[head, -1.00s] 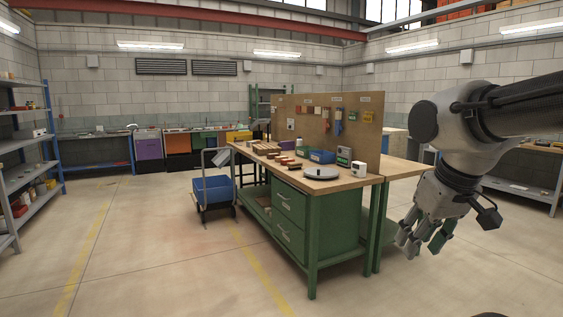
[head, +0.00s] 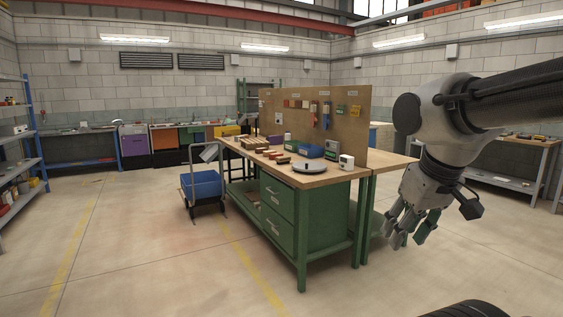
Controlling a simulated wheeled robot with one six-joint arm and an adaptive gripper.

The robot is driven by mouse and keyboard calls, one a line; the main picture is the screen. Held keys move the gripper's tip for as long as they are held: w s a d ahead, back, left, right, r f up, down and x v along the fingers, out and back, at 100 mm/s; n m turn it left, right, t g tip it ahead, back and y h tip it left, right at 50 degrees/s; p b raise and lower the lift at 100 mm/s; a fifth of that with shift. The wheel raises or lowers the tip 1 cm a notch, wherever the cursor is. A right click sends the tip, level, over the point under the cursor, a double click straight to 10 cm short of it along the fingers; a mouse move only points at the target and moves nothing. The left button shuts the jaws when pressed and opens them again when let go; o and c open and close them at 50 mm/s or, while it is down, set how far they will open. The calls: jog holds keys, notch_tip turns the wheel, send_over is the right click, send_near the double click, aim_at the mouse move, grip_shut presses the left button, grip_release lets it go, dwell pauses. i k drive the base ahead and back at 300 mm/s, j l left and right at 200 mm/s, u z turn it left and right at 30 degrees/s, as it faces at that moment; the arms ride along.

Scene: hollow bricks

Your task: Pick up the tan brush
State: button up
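I cannot pick out a tan brush for certain at this size. Several small tan and brown items (head: 254,143) lie on the left part of the wooden top of the green workbench (head: 318,178), and one of them may be it. My gripper (head: 402,243) hangs at the right, pointing down, in front of the bench's right side in the picture. Its fingers are spread apart with nothing visible between them. It is well away from the items on the bench top.
On the bench are a round grey device (head: 309,167), a blue bin (head: 311,150) and a white box (head: 346,161). A pegboard (head: 340,125) stands behind them. A blue cart (head: 203,183) is left of the bench. The floor (head: 140,250) at front left is clear.

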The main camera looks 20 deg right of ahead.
aim_at(280, 160)
jog(key=i+u, duration=0.45)
jog(key=i, duration=1.9)
jog(key=i+z, duration=0.1)
jog(key=i, duration=0.6)
jog(key=i+j+z, duration=0.1)
jog(key=i, duration=0.6)
jog(key=i+z, duration=0.4)
jog(key=i+j+z, duration=0.15)
jog(key=z, duration=0.25)
jog(key=i+j+z, duration=0.25)
jog(key=i+z, duration=0.2)
jog(key=i+j+z, duration=0.25)
jog(key=z, duration=0.25)
jog(key=i+j+z, duration=0.45)
jog(key=k, duration=0.05)
